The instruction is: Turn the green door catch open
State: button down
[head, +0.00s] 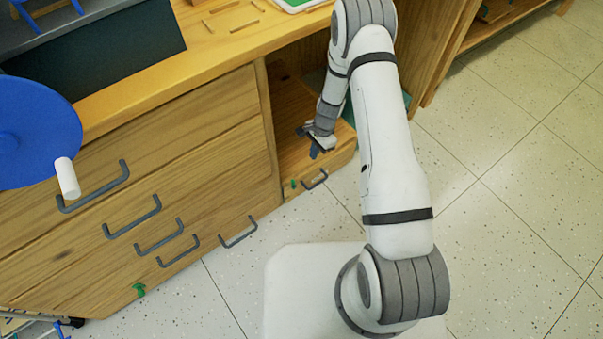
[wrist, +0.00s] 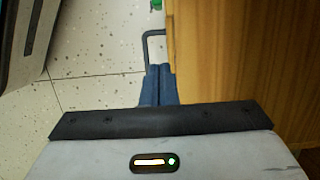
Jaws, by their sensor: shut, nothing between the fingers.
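A small green catch (head: 293,184) sits on the low wooden front (head: 340,161) below the open bay in the head view, left of a grey bar handle (head: 316,180). A green piece (wrist: 156,4) also shows at the top edge of the wrist view, mostly cut off, beyond a dark bar handle (wrist: 149,45). My gripper (head: 315,153) is over that front, near the handle and apart from the catch. In the wrist view its blue fingers (wrist: 158,80) are together and empty, close to the handle; I cannot tell if they touch it.
Another green catch (head: 139,289) is low on the cabinet at left, below several bar handles. A blue disc (head: 35,130) with a white peg (head: 67,178) is at the far left. The speckled floor (head: 500,230) at right is clear.

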aim_at(292, 181)
jog(key=b+x, duration=0.1)
jog(key=x, duration=0.2)
jog(key=s+a+b+x, duration=0.1)
jog(key=b+x, duration=0.1)
jog(key=x, duration=0.2)
jog(key=a+b+x, duration=0.1)
jog(key=x, duration=0.2)
jog(key=shift+s+f+b, duration=0.1)
jog(key=shift+s+b, duration=0.1)
jog(key=shift+b, duration=0.2)
jog(key=shift+s+a, duration=0.45)
jog(key=shift+a, duration=0.2)
jog(key=shift+s+a+r, duration=0.3)
jog(key=shift+a+r, duration=0.05)
jog(key=shift+a, duration=0.15)
jog(key=shift+s+a+r, duration=0.15)
jog(key=shift+s+a, duration=0.15)
jog(key=shift+a, duration=0.1)
jog(key=shift+s+a, duration=0.15)
jog(key=shift+r, duration=0.15)
dwell(0.4)
